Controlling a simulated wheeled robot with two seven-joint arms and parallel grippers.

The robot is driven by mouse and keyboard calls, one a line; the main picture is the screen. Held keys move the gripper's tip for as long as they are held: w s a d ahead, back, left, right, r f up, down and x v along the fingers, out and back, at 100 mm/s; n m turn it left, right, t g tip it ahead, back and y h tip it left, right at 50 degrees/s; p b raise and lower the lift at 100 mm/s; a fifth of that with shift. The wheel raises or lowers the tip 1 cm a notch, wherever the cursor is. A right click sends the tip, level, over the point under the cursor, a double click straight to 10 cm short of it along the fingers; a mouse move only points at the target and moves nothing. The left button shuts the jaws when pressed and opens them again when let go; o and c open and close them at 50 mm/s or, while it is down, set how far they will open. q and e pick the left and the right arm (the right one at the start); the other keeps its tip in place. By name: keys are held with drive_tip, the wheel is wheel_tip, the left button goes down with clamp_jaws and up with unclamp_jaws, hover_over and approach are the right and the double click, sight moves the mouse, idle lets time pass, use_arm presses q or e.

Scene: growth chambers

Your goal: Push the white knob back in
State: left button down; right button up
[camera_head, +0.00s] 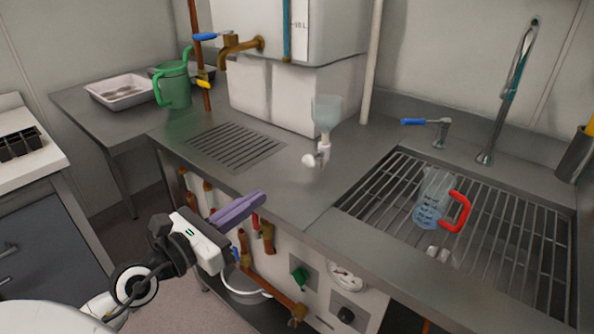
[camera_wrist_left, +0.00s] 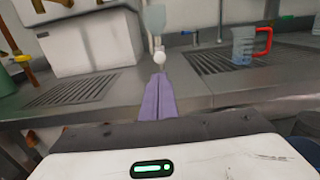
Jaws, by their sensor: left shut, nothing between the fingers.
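The white knob (camera_head: 309,160) sits on a small white fitting under a translucent funnel-like cup (camera_head: 327,112), on the steel counter near its front edge. In the left wrist view the knob (camera_wrist_left: 159,58) shows just beyond the purple fingertips. My left gripper (camera_head: 262,195) is shut and empty, its purple fingers together, in front of the counter edge. In the head view it is to the left of and below the knob, with a clear gap between them. My right gripper is not in view.
A steel counter (camera_head: 215,178) has a drain grate (camera_head: 237,147) at left and a sink rack at right, with a red-handled measuring jug (camera_head: 434,198) on it. A white tank (camera_head: 285,95) stands behind. Pipes, valves and a gauge (camera_head: 345,276) line the front panel below.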

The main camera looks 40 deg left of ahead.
use_arm(q)
drive_tip(key=p, duration=0.2)
approach(307, 163)
drive_tip(key=w, duration=0.6)
drive_tip(key=shift+w+d, duration=0.2)
drive_tip(key=shift+w, duration=0.05)
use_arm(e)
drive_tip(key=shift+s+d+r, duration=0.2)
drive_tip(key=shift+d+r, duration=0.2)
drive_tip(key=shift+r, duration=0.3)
